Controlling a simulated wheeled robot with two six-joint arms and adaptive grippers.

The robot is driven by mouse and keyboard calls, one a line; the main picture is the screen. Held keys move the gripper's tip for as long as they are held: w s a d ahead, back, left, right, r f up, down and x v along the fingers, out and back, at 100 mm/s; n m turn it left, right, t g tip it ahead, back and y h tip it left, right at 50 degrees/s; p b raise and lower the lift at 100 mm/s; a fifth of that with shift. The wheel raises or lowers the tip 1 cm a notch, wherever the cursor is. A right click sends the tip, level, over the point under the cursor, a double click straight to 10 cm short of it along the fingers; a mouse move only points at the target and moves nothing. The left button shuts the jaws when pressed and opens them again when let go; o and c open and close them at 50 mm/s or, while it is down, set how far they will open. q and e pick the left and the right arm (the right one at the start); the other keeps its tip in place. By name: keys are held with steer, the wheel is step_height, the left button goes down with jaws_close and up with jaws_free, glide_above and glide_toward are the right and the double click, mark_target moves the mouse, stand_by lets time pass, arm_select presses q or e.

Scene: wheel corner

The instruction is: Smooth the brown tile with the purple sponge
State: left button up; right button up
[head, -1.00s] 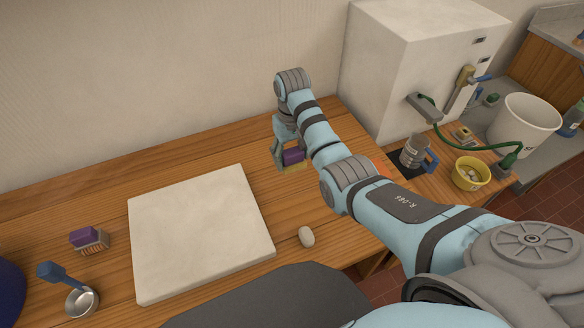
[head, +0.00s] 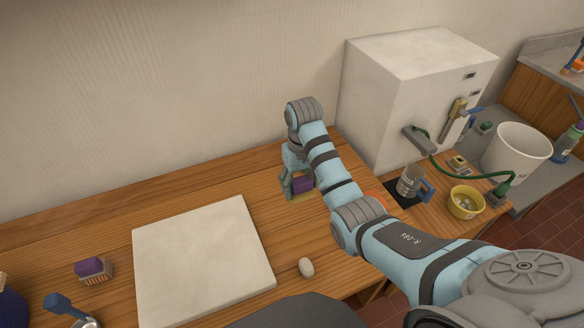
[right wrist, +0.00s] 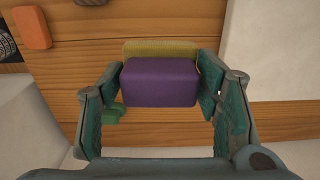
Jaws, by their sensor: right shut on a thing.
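My right gripper (head: 298,193) is shut on the purple sponge (head: 303,184), over the wooden table to the right of the white board. In the right wrist view the sponge (right wrist: 160,83) sits between the two fingers of the gripper (right wrist: 160,95), with a yellowish layer (right wrist: 160,48) along its far edge. I cannot tell whether it touches the table. An orange-brown block (right wrist: 30,27) lies at the top left of the wrist view. It shows partly behind my arm in the head view (head: 377,197). I cannot tell if this is the brown tile. My left gripper is out of view.
A white board (head: 200,260) lies on the table, with a pale pebble (head: 306,267) beside it. A purple brush (head: 94,270) and a blue-handled ladle (head: 65,307) are at left. A white box (head: 410,100), metal jug (head: 411,180) and yellow bowl (head: 465,202) stand at right.

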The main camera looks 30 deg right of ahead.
steer(key=s+d+f+p, duration=0.2)
steer(key=s+p, duration=0.1)
steer(key=s, duration=0.2)
steer(key=s+d+f+p, duration=0.3)
steer(key=s, duration=0.2)
steer(key=s+d+f+p, duration=0.3)
steer(key=s, duration=0.2)
steer(key=shift+d, duration=0.25)
steer(key=c, duration=0.3)
arm_select(q)
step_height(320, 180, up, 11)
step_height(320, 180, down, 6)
steer(key=b, duration=0.5)
steer(key=shift+b, duration=0.3)
arm_select(e)
steer(key=w+f, duration=0.1)
steer(key=f, duration=0.1)
steer(key=w+f, duration=0.1)
steer(key=f, duration=0.1)
steer(key=w+f, duration=0.1)
steer(key=f, duration=0.1)
steer(key=shift+w+d+f, duration=0.15)
steer(key=shift+w, duration=0.2)
